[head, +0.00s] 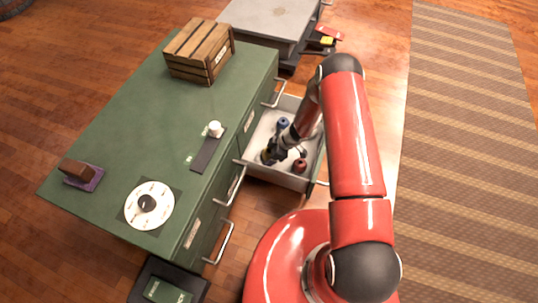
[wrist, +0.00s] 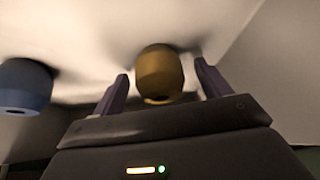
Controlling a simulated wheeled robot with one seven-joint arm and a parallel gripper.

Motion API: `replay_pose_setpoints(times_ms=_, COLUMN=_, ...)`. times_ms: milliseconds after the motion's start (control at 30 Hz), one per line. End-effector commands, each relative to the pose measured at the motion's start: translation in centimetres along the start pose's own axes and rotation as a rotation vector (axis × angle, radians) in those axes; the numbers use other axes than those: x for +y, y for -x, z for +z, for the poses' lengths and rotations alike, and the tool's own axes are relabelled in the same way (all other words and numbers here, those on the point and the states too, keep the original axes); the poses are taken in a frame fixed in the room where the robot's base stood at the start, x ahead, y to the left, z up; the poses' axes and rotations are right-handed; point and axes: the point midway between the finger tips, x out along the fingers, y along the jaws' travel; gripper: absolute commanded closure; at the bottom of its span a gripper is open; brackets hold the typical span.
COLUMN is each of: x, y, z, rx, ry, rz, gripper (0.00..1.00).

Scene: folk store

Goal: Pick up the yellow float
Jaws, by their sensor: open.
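The yellow float (wrist: 160,73) is a rounded, dull yellow piece in the wrist view, inside a pale open drawer. My gripper (wrist: 160,78) is open, with one dark finger on each side of the float. Gaps show between the float and both fingers, and it does not look gripped. In the head view my gripper (head: 269,155) reaches down into the drawer (head: 262,172), and I cannot clearly make out the yellow float there.
A blue float (head: 283,123) lies in the drawer, left of the yellow one in the wrist view (wrist: 25,86). A red float (head: 299,166) lies near the drawer's front. Drawer walls enclose my gripper. The green cabinet (head: 130,130) holds a wooden crate (head: 200,50).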

Motion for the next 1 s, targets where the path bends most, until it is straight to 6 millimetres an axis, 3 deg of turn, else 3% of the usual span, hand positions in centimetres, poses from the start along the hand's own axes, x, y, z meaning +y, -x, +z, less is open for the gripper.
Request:
replay_pose_setpoints(times_ms=100, x=-0.01, y=-0.95, z=0.02, rx=0.000, ry=-0.001, rz=0.000, gripper=0.24)
replay_pose_setpoints(times_ms=333, x=0.03, y=-1.01, z=-0.03, rx=0.000, ry=0.000, rz=0.001, gripper=0.24)
replay_pose_setpoints(times_ms=700, x=0.03, y=-0.99, z=-0.03, rx=0.000, ry=-0.001, rz=0.001, gripper=0.72)
replay_pose_setpoints(times_ms=1000, x=0.04, y=-0.78, z=-0.16, rx=0.000, ry=0.000, rz=0.002, gripper=0.73)
